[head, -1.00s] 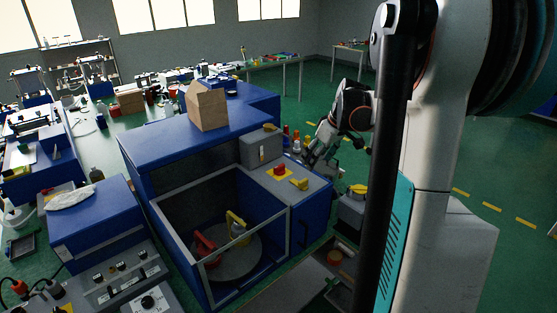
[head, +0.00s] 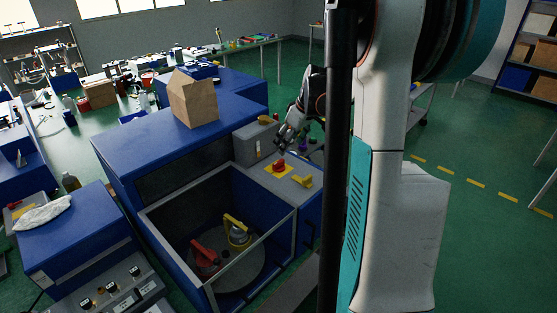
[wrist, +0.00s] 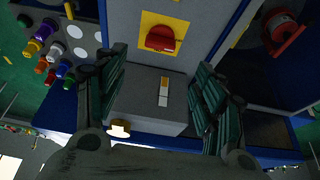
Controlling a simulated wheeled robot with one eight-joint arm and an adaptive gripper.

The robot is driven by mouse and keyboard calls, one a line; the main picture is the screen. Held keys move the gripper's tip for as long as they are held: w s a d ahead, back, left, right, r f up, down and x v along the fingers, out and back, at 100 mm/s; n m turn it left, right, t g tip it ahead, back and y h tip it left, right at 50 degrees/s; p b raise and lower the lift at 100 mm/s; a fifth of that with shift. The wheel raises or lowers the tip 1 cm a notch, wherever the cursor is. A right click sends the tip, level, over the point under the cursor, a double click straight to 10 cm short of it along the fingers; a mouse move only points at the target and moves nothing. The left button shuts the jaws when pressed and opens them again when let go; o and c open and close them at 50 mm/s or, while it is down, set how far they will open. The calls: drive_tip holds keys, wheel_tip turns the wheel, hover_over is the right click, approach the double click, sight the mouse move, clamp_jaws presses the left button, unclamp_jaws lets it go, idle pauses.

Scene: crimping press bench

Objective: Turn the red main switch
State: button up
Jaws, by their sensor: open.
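The red main switch (head: 278,165) sits on a square yellow plate on the grey top panel of the blue press. In the wrist view the red switch (wrist: 161,39) is at the top centre, beyond the fingertips. My gripper (head: 284,140) is above and just behind the switch in the head view, apart from it. In the wrist view my gripper (wrist: 160,68) has its two ribbed fingers wide apart, with nothing held between them. The arm column hides part of my arm in the head view.
A grey box (head: 254,143) with a white and yellow lever (wrist: 163,91) stands close to the switch. A yellow handle (head: 303,181) is on the same panel. The open chamber (head: 212,288) holds red and yellow handled parts.

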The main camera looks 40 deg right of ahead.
sight(279, 162)
drive_tip(key=b+x, duration=0.1)
drive_tip(key=x, duration=1)
drive_tip(key=shift+c, duration=0.3)
drive_tip(key=c, duration=1)
